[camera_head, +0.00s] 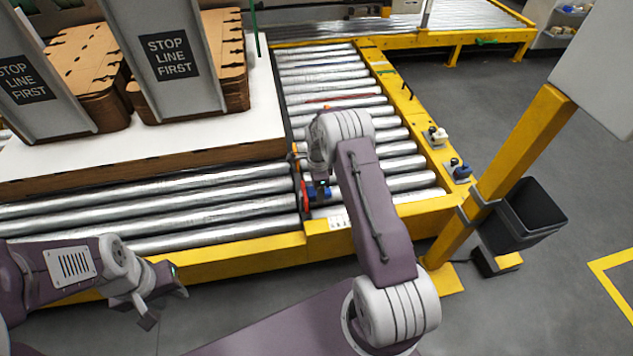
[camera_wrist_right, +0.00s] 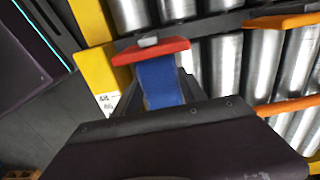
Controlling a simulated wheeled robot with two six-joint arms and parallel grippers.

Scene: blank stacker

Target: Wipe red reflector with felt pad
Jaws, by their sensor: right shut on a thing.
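The blue felt pad (camera_head: 321,193) is held in my right gripper (camera_head: 319,186), low over the yellow conveyor rail's inner side. In the right wrist view the blue pad (camera_wrist_right: 160,83) sits between the dark fingers of the right gripper (camera_wrist_right: 160,97). The red reflector (camera_wrist_right: 150,50) lies across the pad's far end there; I cannot tell whether they touch. In the head view the red reflector (camera_head: 305,195) shows as a narrow upright strip just left of the gripper. My left gripper (camera_head: 167,304) is open and empty, in front of the conveyor at lower left.
Stacked brown cardboard blanks (camera_head: 228,55) stand on a white-topped board (camera_head: 200,144), with grey "STOP LINE FIRST" plates (camera_head: 163,60) before them. Metal rollers (camera_head: 160,212) fill the conveyor. A yellow post (camera_head: 510,140) with a black bin (camera_head: 525,217) stands right.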

